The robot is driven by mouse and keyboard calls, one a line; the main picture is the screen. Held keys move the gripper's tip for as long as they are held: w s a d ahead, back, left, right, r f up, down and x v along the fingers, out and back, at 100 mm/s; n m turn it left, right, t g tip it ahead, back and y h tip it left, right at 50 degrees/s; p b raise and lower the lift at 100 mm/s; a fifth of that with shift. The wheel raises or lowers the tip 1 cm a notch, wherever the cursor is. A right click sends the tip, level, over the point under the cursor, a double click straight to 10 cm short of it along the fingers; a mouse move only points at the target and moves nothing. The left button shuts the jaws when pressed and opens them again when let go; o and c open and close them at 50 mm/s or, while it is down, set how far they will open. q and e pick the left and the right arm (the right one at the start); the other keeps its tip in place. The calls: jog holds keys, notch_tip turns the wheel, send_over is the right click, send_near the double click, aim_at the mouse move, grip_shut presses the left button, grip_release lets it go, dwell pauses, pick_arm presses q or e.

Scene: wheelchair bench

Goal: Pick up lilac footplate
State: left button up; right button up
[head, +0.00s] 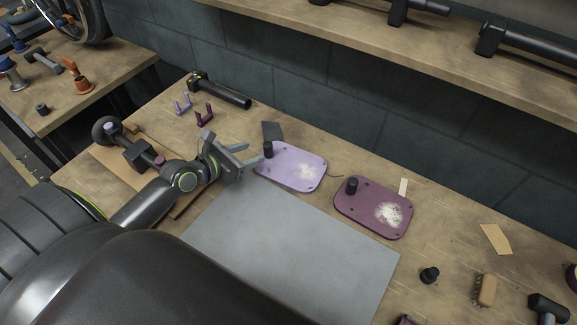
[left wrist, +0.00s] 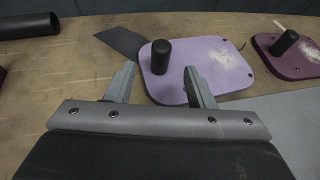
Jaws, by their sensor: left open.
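The lilac footplate (head: 296,168) lies flat on the bench, with a short black post at its left end and a whitish worn patch on top. My left gripper (head: 253,155) is open at its left end, close to the post. In the left wrist view the lilac footplate (left wrist: 208,70) lies ahead of the open fingers of my left gripper (left wrist: 158,85), and its black post (left wrist: 161,56) stands between and beyond the fingertips. Nothing is held. Whether a finger touches the plate cannot be told. My right gripper is not in view.
A similar plum footplate (head: 373,208) lies to the right. A grey mat (head: 290,245) covers the bench in front. A dark flat piece (head: 272,131) lies just behind the lilac plate. Lilac and plum brackets and a black tube (head: 228,94) lie at the back left.

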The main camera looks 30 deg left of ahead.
aim_at(274, 151)
pick_arm(q)
jog(key=x, duration=0.4)
jog(key=shift+w+b, duration=0.15)
jog(key=shift+b, duration=0.25)
jog(key=b+x, duration=0.1)
jog(key=x, duration=0.4)
jog(key=shift+w+d, duration=0.15)
grip_shut()
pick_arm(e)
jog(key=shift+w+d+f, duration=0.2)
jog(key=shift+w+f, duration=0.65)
